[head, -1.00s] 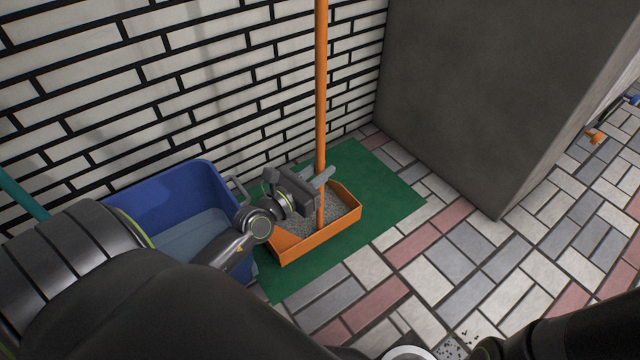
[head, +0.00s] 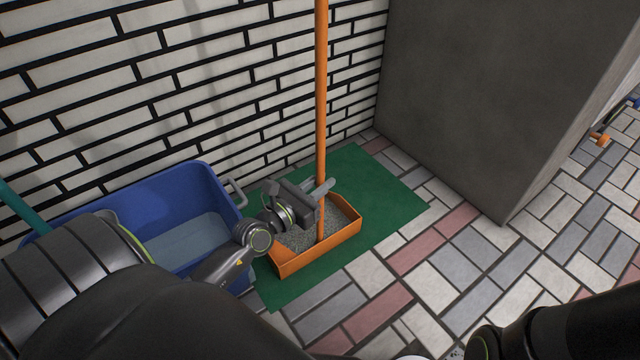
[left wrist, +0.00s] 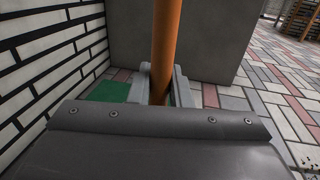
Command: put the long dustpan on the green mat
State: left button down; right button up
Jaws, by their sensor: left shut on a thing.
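The long dustpan has an orange pan (head: 318,253) with grey speckled grit in it and a tall upright orange pole (head: 321,95). The pan appears over the green mat (head: 385,205) by the brick wall; I cannot tell whether it touches the mat. My left gripper (head: 325,189) is shut on the pole a little above the pan. In the left wrist view the pole (left wrist: 166,45) stands between the fingers, with a corner of green mat (left wrist: 108,91) behind. My right gripper is not in view; only part of my dark right arm shows at the lower right.
A blue bucket (head: 150,205) with a grey handle stands left of the mat, close to my left arm. A large grey block (head: 470,90) stands behind to the right. Brick paving (head: 450,265) in front and to the right is mostly clear.

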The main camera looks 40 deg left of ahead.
pick_arm(q)
jog(key=c, duration=1.3)
grip_release()
jog(key=shift+c, duration=0.2)
jog(key=shift+s, duration=0.5)
jog(key=s+a+b, duration=0.1)
jog(key=s+b, duration=0.2)
jog(key=s, duration=0.8)
jog(key=shift+a, duration=0.3)
